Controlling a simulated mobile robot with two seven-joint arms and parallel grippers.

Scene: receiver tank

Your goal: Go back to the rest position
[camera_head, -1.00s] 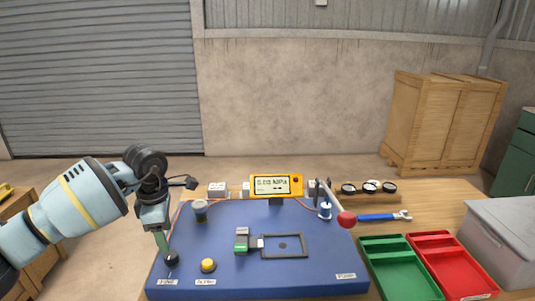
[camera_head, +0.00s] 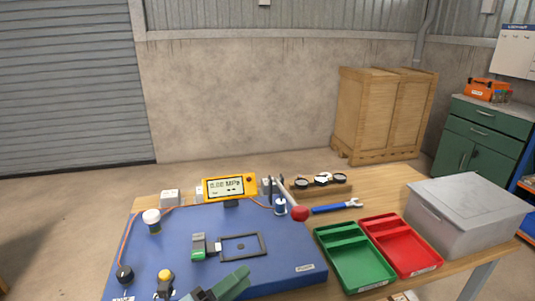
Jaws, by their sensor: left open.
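My left gripper (camera_head: 222,284) is at the bottom edge of the head view, over the front of the blue panel (camera_head: 190,258). Its green fingers are apart and I see nothing between them; the rest of it is cut off by the frame. My right gripper is not in view. On the panel, a yellow knob (camera_head: 166,276) and a black knob (camera_head: 125,273) are left of the gripper. A green and grey block (camera_head: 199,247) and a black rectangular frame (camera_head: 243,246) are just behind it. A white-topped cylinder (camera_head: 151,217) stands at the back left.
A yellow gauge (camera_head: 229,188) and a red-balled lever (camera_head: 300,213) stand at the panel's back. A wooden crate (camera_head: 380,112) stands behind.

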